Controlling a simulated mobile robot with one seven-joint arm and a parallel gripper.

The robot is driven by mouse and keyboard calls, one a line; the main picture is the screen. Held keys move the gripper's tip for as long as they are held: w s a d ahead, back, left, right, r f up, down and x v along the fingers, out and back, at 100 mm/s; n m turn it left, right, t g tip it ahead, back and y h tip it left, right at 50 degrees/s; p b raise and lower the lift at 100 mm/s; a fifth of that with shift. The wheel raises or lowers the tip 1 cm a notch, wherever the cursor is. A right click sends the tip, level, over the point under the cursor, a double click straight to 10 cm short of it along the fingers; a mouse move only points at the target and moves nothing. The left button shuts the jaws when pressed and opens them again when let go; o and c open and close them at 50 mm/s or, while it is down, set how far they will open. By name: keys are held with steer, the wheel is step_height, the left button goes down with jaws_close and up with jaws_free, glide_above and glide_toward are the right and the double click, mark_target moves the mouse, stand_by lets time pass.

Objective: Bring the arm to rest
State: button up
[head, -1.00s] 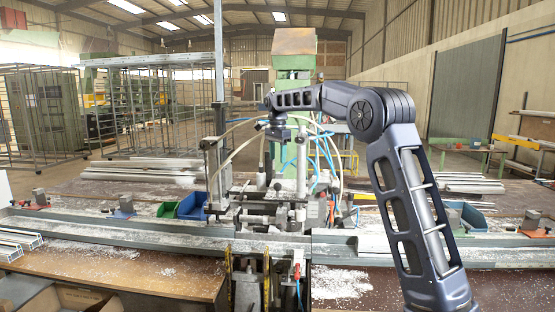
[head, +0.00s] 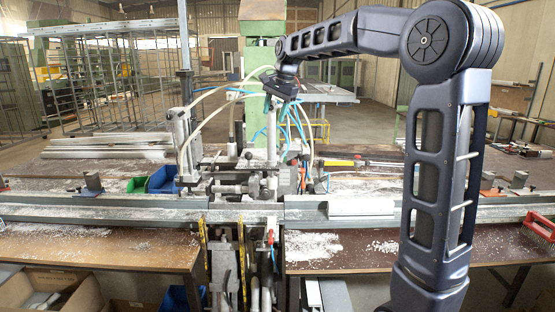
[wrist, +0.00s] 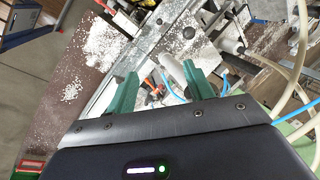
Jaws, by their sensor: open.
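My gripper (head: 283,88) hangs at the end of my raised arm in the head view, above and behind the clamp station (head: 240,185) at the middle of the bench. In the wrist view my gripper (wrist: 162,78) shows two green fingers spread apart, with nothing held between them. Below the fingers lie the bench rail (wrist: 128,66) and clamp parts, clear of the fingertips as far as I can tell.
Hoses (head: 215,95) rise around the clamp station close to my gripper. A green column (head: 262,60) stands behind. A blue bin (head: 163,180) and green bin (head: 137,185) sit left; a red brush (head: 540,225) lies right. Chips litter the brown bench top (head: 150,246).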

steer(key=s+d+f+n+t, duration=0.1)
steer(key=s+d+f+n, duration=0.1)
steer(key=s+d, duration=0.7)
steer(key=s+d+f+n+h, duration=0.1)
steer(key=s+d+f+n, duration=0.1)
steer(key=s+d+f, duration=0.6)
steer(key=s+d+f+n+t+h, duration=0.1)
steer(key=s+d+f+n, duration=0.1)
steer(key=s+d+f, duration=0.5)
steer(key=s+d, duration=0.5)
steer(key=s, duration=0.2)
steer(key=shift+f+n+h, duration=0.35)
steer(key=shift+n+h, duration=0.05)
